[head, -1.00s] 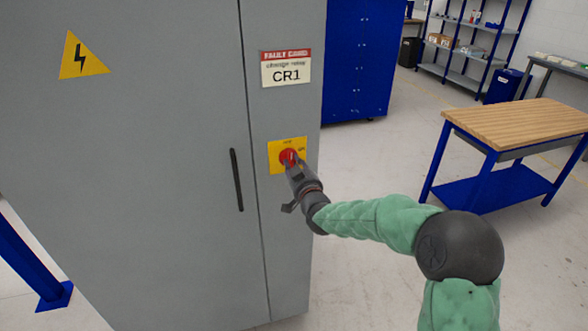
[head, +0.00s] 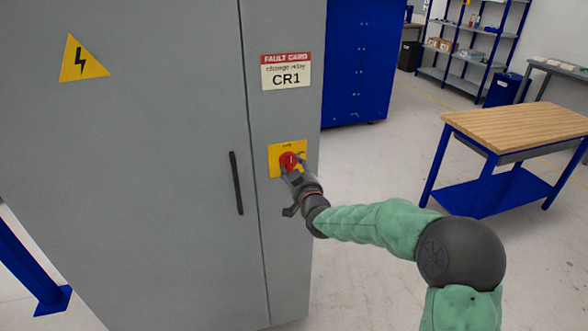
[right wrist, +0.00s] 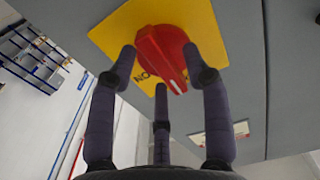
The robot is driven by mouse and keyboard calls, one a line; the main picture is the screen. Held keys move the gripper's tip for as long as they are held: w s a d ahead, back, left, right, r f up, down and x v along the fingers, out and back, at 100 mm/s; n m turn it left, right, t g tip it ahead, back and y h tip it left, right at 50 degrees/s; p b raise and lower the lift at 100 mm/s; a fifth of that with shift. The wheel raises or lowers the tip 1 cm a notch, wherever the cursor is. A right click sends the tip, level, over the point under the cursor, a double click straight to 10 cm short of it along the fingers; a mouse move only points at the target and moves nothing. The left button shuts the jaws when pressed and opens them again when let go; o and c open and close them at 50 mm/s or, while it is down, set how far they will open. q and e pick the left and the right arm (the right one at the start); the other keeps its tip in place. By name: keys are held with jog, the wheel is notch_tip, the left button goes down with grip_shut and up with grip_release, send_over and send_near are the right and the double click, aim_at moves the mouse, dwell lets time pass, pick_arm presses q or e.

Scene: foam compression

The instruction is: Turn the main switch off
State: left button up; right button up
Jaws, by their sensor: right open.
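The main switch is a red rotary knob (head: 288,160) on a yellow plate (head: 275,151), on the narrow right panel of the grey cabinet. The right wrist view shows the knob (right wrist: 163,50) and its plate (right wrist: 112,35) close up. My right gripper (head: 293,174) is at the knob. In the right wrist view its dark fingers (right wrist: 160,68) are open, one on each side of the knob and a third below. I cannot tell whether they touch it. My left gripper is out of view.
The grey cabinet (head: 150,180) has a black door handle (head: 236,183), a yellow warning triangle (head: 83,59) and a CR1 fault card (head: 286,71). A blue cabinet (head: 360,60) stands behind. A wood-topped workbench (head: 520,128) stands right, with clear floor between.

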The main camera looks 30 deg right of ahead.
jog(key=v, duration=1.2)
dwell(0.5)
jog(key=s+a+f+g+y, duration=0.1)
jog(key=a+f+g+y, duration=0.45)
jog(key=f, duration=0.95)
jog(key=s+a+f+g, duration=0.1)
jog(key=a+f+g, duration=0.2)
jog(key=a+f, duration=0.85)
jog(key=s+a+f+g+y, duration=0.1)
jog(key=s+a+f+g, duration=0.3)
jog(key=s+f, duration=0.6)
jog(key=s+a+f+g+y, duration=0.1)
jog(key=s+a+f+g, duration=0.3)
jog(key=s+f, duration=0.6)
notch_tip(320, 180, down, 2)
jog(key=shift+a+f+g, duration=0.1)
jog(key=shift+a+g, duration=0.25)
jog(key=shift+a, duration=0.35)
